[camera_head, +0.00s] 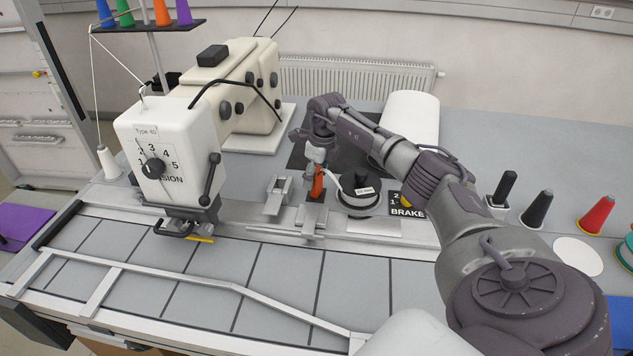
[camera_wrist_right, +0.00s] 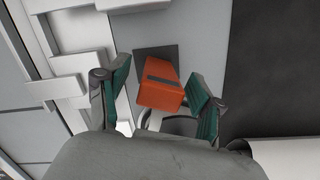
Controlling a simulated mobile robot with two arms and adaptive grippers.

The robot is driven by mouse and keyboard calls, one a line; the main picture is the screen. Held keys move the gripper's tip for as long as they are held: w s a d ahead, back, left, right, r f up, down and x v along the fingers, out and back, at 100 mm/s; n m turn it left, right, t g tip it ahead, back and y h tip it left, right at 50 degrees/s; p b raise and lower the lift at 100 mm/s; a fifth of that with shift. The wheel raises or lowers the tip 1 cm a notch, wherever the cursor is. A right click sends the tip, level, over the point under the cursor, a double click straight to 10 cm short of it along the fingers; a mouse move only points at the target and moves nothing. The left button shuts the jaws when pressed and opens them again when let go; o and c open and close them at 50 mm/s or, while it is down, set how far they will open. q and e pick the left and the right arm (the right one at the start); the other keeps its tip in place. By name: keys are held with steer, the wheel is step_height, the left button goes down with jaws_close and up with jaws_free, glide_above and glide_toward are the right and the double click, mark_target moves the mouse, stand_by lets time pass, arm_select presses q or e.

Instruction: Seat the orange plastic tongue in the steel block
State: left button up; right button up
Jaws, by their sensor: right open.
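The orange plastic tongue (camera_head: 317,183) stands roughly upright beside the steel fittings in the head view. In the right wrist view the tongue (camera_wrist_right: 160,94) shows a dark slot along one face and lies between the fingers of my right gripper (camera_wrist_right: 157,84). The fingers are open, with a gap on the left; the right finger is close to it, and I cannot tell whether they touch. My right gripper (camera_head: 317,162) also shows above the tongue in the head view. Bright steel block-like pieces (camera_head: 277,193) stand just left of it; which one is the steel block is unclear. My left gripper is not in view.
A black-topped round piece (camera_head: 360,190) with a white label stands close right of the tongue. A cream sewing machine head (camera_head: 168,150) stands at left. Coloured cones (camera_head: 597,215) line the right side. The grey panels in front (camera_head: 280,275) are mostly clear, crossed by a metal rail.

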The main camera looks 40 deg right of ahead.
steer(key=shift+w+f, duration=0.1)
steer(key=shift+f, duration=0.2)
steer(key=shift+r, duration=0.1)
jaws_close()
